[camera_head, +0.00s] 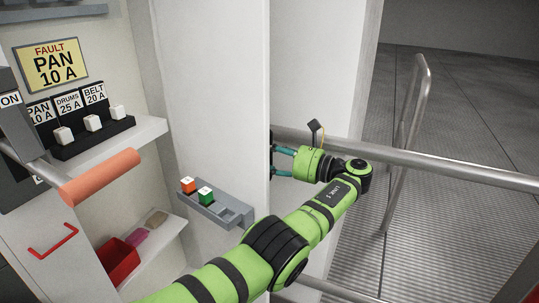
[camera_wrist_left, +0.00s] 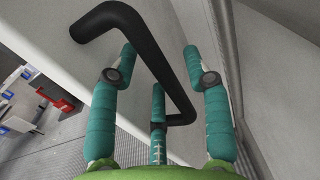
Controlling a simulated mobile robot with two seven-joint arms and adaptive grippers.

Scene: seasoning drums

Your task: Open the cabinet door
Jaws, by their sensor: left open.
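A tall pale panel (camera_head: 212,90) stands in the middle of the head view; I cannot tell how far the door is open. A black bent bar handle (camera_wrist_left: 155,55) is large in the left wrist view, in front of a pale surface. In the head view only a dark bit of it shows at the panel's right edge. My left gripper (camera_head: 281,161) is at that edge, its teal fingers pointing at the handle. In the wrist view the handle runs between the spread fingers of my left gripper (camera_wrist_left: 165,85). Contact is unclear. My right gripper is out of view.
A grey holder (camera_head: 222,208) carries an orange block (camera_head: 188,185) and a green block (camera_head: 205,195). Left are a switch shelf (camera_head: 145,135), a bar with an orange grip (camera_head: 100,177) and a red bin (camera_head: 119,262). A metal railing (camera_head: 450,168) runs behind my left wrist.

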